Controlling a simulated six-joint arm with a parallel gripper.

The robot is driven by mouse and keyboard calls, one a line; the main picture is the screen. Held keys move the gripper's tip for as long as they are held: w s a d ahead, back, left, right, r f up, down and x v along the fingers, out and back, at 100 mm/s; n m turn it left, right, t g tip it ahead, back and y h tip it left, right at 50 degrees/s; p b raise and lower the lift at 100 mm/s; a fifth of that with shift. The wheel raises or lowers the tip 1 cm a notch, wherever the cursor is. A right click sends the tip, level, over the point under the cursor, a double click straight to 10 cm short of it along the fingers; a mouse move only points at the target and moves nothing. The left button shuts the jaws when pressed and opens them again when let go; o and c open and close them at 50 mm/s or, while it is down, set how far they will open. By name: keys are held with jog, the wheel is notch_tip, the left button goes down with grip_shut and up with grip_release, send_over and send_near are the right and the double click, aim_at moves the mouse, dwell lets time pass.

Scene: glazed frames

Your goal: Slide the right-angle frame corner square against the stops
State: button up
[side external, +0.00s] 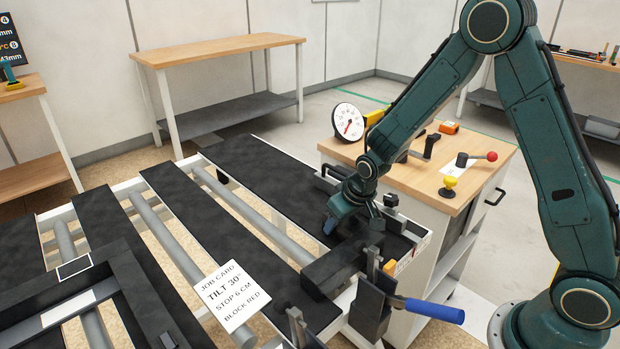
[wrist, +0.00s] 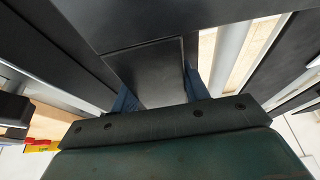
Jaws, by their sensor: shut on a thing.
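My gripper (side external: 335,222) is low over the right end of the slatted bench. In the wrist view its blue fingers (wrist: 160,94) stand on either side of a dark grey piece (wrist: 148,72), and it is shut on it. This piece meets a wider black bar across the top of that view, and it looks like the frame corner. In the side view a dark bar (side external: 333,268) lies just below the gripper, its end over a slat. Dark upright blocks (side external: 370,305) stand at the bench's near right edge and may be stops. Contact with them cannot be made out.
A job card (side external: 231,296) reads tilt 30°, stop 6 cm, block red. A black frame-like piece (side external: 105,283) lies at lower left. A blue-handled clamp (side external: 430,310) sticks out at the near edge. A wooden-topped cabinet (side external: 420,170) with a dial gauge (side external: 348,122) stands behind.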

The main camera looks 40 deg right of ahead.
jog(key=shift+s+d, duration=1.75)
jog(key=shift+s, duration=0.15)
jog(key=shift+s+d, duration=0.1)
jog(key=shift+s, duration=0.05)
jog(key=shift+s+n, duration=0.25)
jog(key=shift+n, duration=0.05)
jog(key=o, duration=1)
jog(key=shift+c, duration=0.2)
jog(key=shift+r, duration=0.15)
jog(key=shift+s+d+r, duration=0.1)
jog(key=shift+s+r, duration=0.1)
jog(key=shift+r, duration=0.5)
jog(key=v, duration=1.2)
jog(key=shift+s, duration=0.15)
